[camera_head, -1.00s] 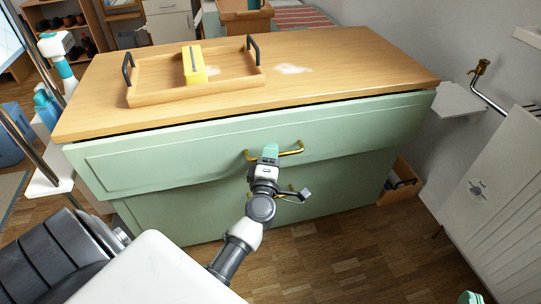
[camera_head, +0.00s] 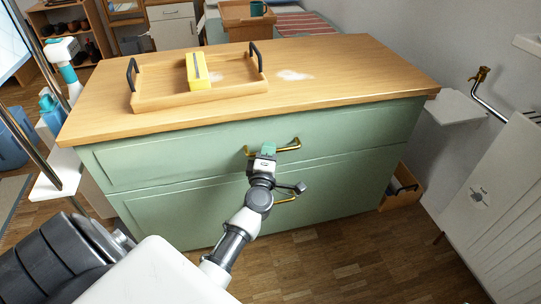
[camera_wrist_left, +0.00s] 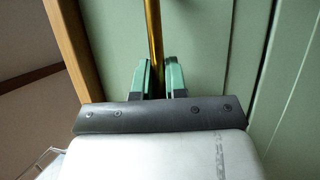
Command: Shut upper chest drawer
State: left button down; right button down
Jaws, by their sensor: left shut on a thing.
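The upper drawer (camera_head: 340,136) of the green chest sits flush under the wooden top, with no dark gap showing above it in the head view. Its brass handle (camera_head: 287,148) is on the front. My left gripper (camera_head: 268,150) is at the left part of this handle. In the left wrist view, the gripper's two fingers (camera_wrist_left: 159,80) are shut on the brass bar (camera_wrist_left: 154,40), one on each side. My right gripper is not in view.
The lower drawer (camera_head: 340,185) has its own brass handle below. A wooden tray (camera_head: 165,101) with a yellow object (camera_head: 197,70) stands on the chest top (camera_head: 350,75). A white panel (camera_head: 495,190) is at the right. A wooden crate (camera_head: 403,190) stands beside the chest on the floor.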

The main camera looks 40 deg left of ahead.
pick_arm(q)
jog(key=c, duration=1.2)
grip_release()
jog(key=shift+w+a, duration=0.15)
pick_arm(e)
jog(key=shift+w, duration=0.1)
